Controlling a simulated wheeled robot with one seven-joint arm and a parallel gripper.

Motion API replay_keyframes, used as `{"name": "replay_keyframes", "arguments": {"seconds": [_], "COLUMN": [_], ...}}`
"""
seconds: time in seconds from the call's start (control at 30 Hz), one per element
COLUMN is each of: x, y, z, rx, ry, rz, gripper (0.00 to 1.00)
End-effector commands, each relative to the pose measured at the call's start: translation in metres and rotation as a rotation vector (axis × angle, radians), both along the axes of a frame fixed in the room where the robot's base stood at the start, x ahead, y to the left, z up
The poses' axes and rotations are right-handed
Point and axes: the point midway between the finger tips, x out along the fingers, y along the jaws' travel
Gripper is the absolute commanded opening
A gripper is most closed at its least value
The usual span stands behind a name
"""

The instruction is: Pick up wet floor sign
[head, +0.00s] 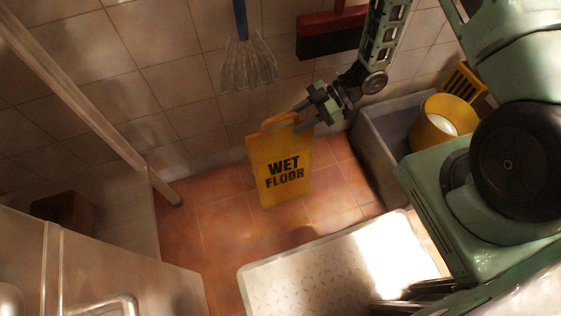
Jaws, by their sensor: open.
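The yellow wet floor sign (281,168) stands on the red tiled floor near the wall, its black lettering facing me. It has a handle loop at its top. My gripper (300,116) is open at the upper right of the sign, by its top edge and handle. The fingers overlap the sign's top in this view; I cannot tell whether they touch it. The far side of the sign is hidden.
A grey basin (375,160) holds a yellow bucket (432,140) at right. A mop (247,65) and a red broom (325,25) hang on the tiled wall. A metal counter (100,270) is at lower left.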

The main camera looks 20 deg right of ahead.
Motion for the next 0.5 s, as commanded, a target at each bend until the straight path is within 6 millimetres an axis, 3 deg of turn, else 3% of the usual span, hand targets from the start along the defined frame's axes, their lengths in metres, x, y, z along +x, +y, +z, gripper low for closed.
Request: {"name": "replay_keyframes", "arguments": {"seconds": [0.23, 0.5], "x": [0.003, 0.004], "y": [0.033, 0.037], "z": [-0.019, -0.019], "rx": [0.001, 0.001], "ry": [0.0, -0.001], "rz": [0.002, 0.0], "gripper": [0.4, 0.4]}}
